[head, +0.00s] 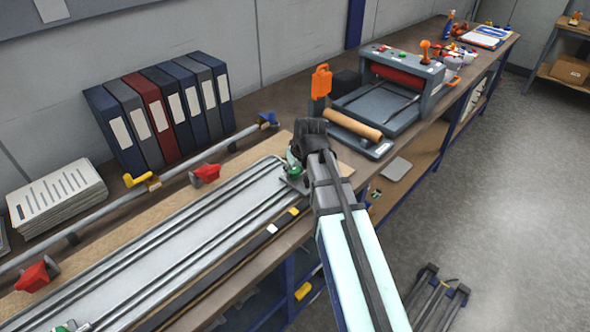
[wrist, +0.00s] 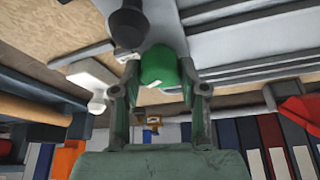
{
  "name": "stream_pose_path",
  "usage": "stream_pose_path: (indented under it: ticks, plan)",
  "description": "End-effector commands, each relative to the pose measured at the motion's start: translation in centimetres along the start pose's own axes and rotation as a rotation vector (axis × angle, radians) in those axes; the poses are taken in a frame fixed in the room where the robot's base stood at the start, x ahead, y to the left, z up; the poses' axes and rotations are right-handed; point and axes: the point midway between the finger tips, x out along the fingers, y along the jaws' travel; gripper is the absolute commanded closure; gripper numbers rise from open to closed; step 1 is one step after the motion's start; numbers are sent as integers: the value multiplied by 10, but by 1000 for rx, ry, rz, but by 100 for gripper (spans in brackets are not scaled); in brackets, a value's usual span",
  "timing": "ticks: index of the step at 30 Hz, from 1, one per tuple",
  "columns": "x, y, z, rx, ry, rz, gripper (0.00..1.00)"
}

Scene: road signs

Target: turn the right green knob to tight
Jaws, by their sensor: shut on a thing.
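The right green knob (head: 294,164) shows in the head view at the far right end of the silver rail bed, partly hidden by my gripper (head: 302,158). In the wrist view the green knob (wrist: 158,65) sits between the two fingers of my gripper (wrist: 161,82), which is shut on it. A small white mark shows on the knob's edge. A black round post (wrist: 127,27) stands beside the knob. Another green knob (head: 66,328) shows partly at the bottom left of the head view. Any tight label cannot be made out.
Red clamps (head: 205,174) and a long bar with a yellow piece (head: 138,180) lie behind the rail bed. Several binders (head: 160,110) stand at the back. A roller press (head: 385,95) and a wooden rolling pin (head: 346,130) lie beyond my gripper.

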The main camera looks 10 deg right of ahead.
Motion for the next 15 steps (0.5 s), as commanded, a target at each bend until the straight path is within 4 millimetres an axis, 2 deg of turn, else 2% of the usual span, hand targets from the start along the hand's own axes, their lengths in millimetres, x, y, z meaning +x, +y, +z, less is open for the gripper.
stream_pose_path:
  ticks: [6,15]
  plan:
    - [0,-2,0,176,-1,74,92]
    - [1,-2,0,352,-2,146,92]
